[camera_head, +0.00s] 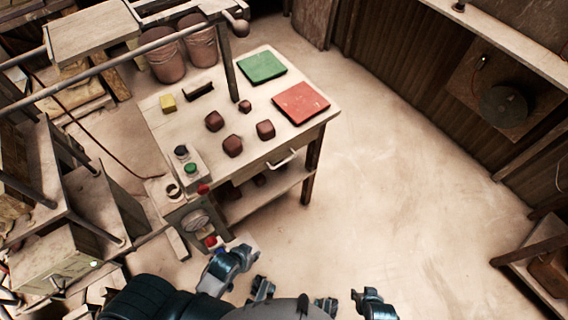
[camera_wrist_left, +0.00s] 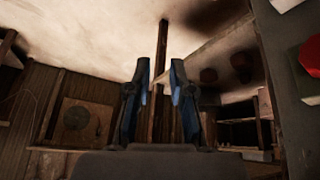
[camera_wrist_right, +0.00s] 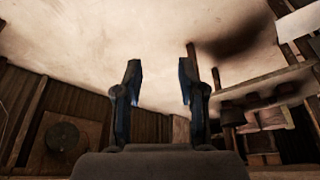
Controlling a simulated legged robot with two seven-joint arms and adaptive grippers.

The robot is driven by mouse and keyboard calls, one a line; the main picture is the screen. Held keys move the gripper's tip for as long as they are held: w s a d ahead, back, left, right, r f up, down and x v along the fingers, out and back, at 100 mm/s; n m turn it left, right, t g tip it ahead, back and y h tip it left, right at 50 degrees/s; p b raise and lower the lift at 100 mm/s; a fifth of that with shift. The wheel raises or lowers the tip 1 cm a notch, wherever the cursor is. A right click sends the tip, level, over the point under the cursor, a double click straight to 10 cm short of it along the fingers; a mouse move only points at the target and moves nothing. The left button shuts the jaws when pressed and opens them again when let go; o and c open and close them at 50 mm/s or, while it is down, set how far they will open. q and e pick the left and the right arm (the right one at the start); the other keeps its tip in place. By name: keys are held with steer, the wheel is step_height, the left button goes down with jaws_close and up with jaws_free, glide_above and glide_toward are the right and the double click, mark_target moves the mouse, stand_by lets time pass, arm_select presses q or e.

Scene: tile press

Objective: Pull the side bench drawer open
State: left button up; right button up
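The side bench (camera_head: 185,125) is a pale wooden table at the upper middle of the head view. Its drawer (camera_head: 264,168) is under the near edge of the top and looks closed, with a pale bar handle (camera_head: 282,159) on its front. My left gripper (camera_head: 257,268) is below and in front of the bench, apart from the handle. Its two fingers are parted and empty in the left wrist view (camera_wrist_left: 160,72). My right gripper (camera_head: 346,297) is further right over open floor. Its fingers stand wide apart and empty in the right wrist view (camera_wrist_right: 160,78).
On the bench top lie a green tile (camera_head: 262,67), a red tile (camera_head: 301,102), several brown lumps (camera_head: 232,146) and a yellow block (camera_head: 168,103). A control box with a gauge (camera_head: 196,221) and red buttons stands at the bench's near left. The floor (camera_head: 400,200) to the right is clear.

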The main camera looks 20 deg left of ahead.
arm_select(q)
steer(key=w+d+r+t+h, duration=0.2)
steer(key=w+d+r+t, duration=0.1)
steer(key=w+d, duration=0.1)
steer(key=n+t+h, duration=0.3)
steer(key=n+t, duration=0.7)
steer(key=t, duration=0.1)
glide_toward(284, 162)
steer(key=x, duration=0.6)
steer(key=b+x, duration=0.1)
steer(key=x, duration=0.2)
steer(key=shift+w+a+f, duration=0.1)
steer(key=shift+w+f, duration=0.1)
steer(key=shift+f, duration=0.15)
steer(key=shift+w+r, duration=0.1)
steer(key=shift+w, duration=0.3)
steer(key=shift+d, duration=0.2)
jaws_close()
arm_select(e)
steer(key=shift+w+r+t, duration=0.3)
steer(key=shift+w+r, duration=0.05)
steer(key=shift+r, duration=0.35)
steer(key=shift+w+r+t, duration=0.3)
steer(key=shift+r, duration=0.35)
